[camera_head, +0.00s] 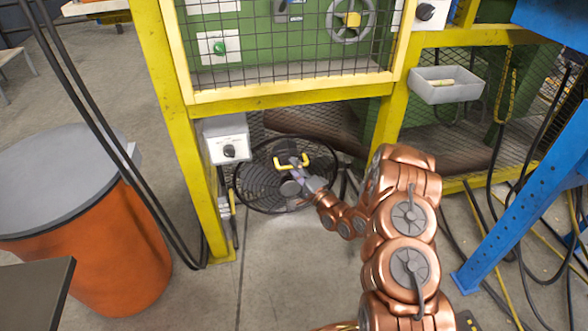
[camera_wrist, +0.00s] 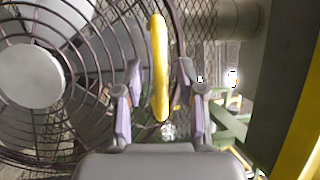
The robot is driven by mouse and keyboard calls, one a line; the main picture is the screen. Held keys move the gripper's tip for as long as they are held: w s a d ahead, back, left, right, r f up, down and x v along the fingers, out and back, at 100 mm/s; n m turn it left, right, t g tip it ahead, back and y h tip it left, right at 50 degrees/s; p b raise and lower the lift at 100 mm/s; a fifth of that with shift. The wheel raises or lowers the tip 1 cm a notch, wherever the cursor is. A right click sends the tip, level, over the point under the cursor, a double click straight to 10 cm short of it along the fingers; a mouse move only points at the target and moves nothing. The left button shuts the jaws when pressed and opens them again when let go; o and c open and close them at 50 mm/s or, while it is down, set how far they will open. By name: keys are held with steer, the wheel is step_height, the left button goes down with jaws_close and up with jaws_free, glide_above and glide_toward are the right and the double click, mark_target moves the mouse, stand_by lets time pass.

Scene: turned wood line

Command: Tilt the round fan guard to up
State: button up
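The round fan guard (camera_head: 262,190) is a dark wire disc with a pale hub, low behind the yellow frame in the head view. Its exact tilt is hard to tell. It fills the left of the wrist view (camera_wrist: 70,112), hub included. A yellow handle (camera_head: 281,165) stands on the guard; in the wrist view the yellow bar (camera_wrist: 158,45) is upright, right of the hub. My gripper (camera_head: 299,167) is at the handle. In the wrist view my gripper (camera_wrist: 160,92) is open, one finger on each side of the bar, with gaps visible. Contact is not visible.
A yellow machine frame (camera_head: 290,92) with mesh stands above the fan. A grey box with a black knob (camera_head: 228,139) is left of the fan. An orange drum (camera_head: 115,245) stands further left, a blue post (camera_head: 515,215) and cables right. Floor in front is clear.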

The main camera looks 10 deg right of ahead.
steer(key=shift+w+a+r, duration=0.1)
steer(key=shift+w+a, duration=0.1)
steer(key=shift+w, duration=0.2)
steer(key=shift+c, duration=0.3)
jaws_close()
